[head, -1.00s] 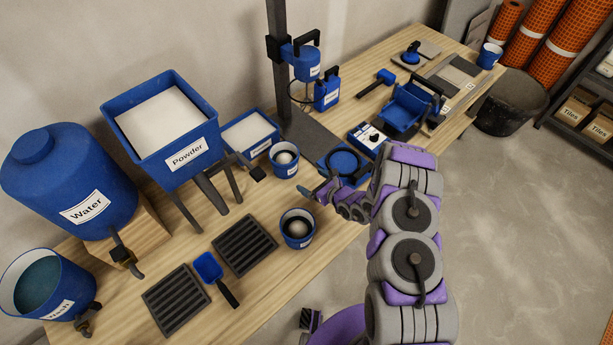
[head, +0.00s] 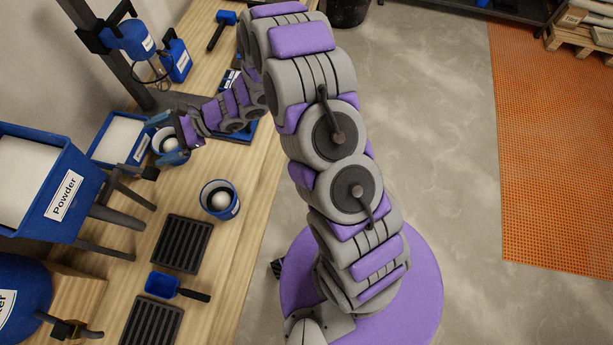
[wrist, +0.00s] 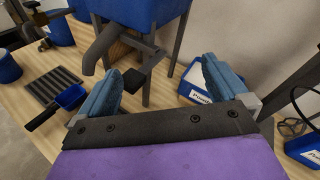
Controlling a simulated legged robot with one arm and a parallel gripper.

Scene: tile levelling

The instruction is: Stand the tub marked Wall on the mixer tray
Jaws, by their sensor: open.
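Two small round blue tubs, each holding a pale ball, stand on the wooden bench in the head view. The far tub (head: 155,147) is partly covered by my gripper (head: 180,146). The near tub (head: 233,209) stands clear, closer to the bench's front edge. I cannot read a Wall mark on either. My gripper is open at the far tub, its blue fingers spread; I cannot tell whether they touch it. The wrist view shows no tub between the fingers (wrist: 163,88). A blue tray edge (head: 249,131), possibly the mixer tray, shows behind my arm, mostly hidden.
A Powder hopper (head: 48,190) on dark legs and a white-filled blue bin (head: 118,138) stand left of my gripper. A dark stand post (head: 118,75) rises behind. Black slatted racks (head: 183,243) and a blue scoop (head: 163,285) lie nearer.

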